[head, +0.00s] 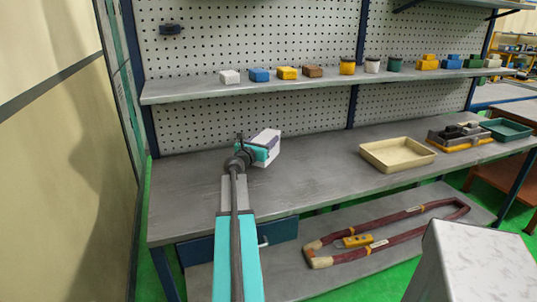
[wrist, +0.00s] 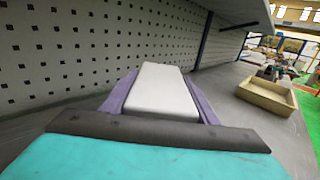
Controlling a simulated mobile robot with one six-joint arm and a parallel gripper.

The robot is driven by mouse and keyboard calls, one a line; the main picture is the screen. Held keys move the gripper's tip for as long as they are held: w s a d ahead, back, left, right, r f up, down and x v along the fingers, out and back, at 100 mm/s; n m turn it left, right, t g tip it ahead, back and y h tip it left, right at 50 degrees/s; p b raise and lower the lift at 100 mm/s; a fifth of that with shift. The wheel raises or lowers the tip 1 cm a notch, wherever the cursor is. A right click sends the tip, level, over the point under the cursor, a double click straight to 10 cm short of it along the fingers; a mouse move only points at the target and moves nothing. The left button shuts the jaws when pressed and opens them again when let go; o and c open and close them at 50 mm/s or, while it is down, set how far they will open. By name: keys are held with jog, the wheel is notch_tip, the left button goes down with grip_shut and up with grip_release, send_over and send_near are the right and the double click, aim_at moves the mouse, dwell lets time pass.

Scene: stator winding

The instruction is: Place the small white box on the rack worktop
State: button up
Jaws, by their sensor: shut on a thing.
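My gripper (head: 263,151) is shut on a small white box (head: 267,139) over the left rear part of the grey rack worktop (head: 205,192). In the wrist view, the white box (wrist: 165,92) sits between the two purple fingers, its pale top facing up. The gripper's dark edge and teal body hide its near end. I cannot tell whether the box's underside touches the worktop or hangs just above it.
A cream tray (head: 398,154) stands on the worktop to the right, with a dark fixture (head: 460,134) and a green tray (head: 506,129) beyond. A shelf (head: 300,84) with several small boxes and jars runs above. The worktop around the gripper is clear.

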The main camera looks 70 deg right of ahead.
jog(key=shift+s+a+f, duration=0.1)
jog(key=shift+s+a, duration=0.3)
jog(key=shift+a, duration=0.3)
jog(key=shift+s+a, duration=0.4)
jog(key=shift+a, duration=0.25)
jog(key=shift+s+a+f, duration=0.1)
jog(key=shift+s+a, duration=0.3)
jog(key=shift+a, duration=0.3)
jog(key=shift+s+a+p, duration=0.25)
jog(key=shift+a+p, duration=0.1)
jog(key=shift+a, duration=0.1)
jog(key=shift+d+f, duration=0.1)
jog(key=shift+f, duration=1.65)
jog(key=shift+f, duration=0.1)
jog(key=o, duration=1.4)
jog(key=shift+w+a+b, duration=0.2)
jog(key=shift+a+b, duration=0.1)
jog(key=shift+a, duration=1.7)
jog(key=shift+w+a+b, duration=0.2)
jog(key=shift+a+b, duration=0.05)
jog(key=shift+a, duration=1.75)
jog(key=shift+w+a+b, duration=0.2)
jog(key=shift+a+b, duration=0.1)
jog(key=shift+a, duration=1.7)
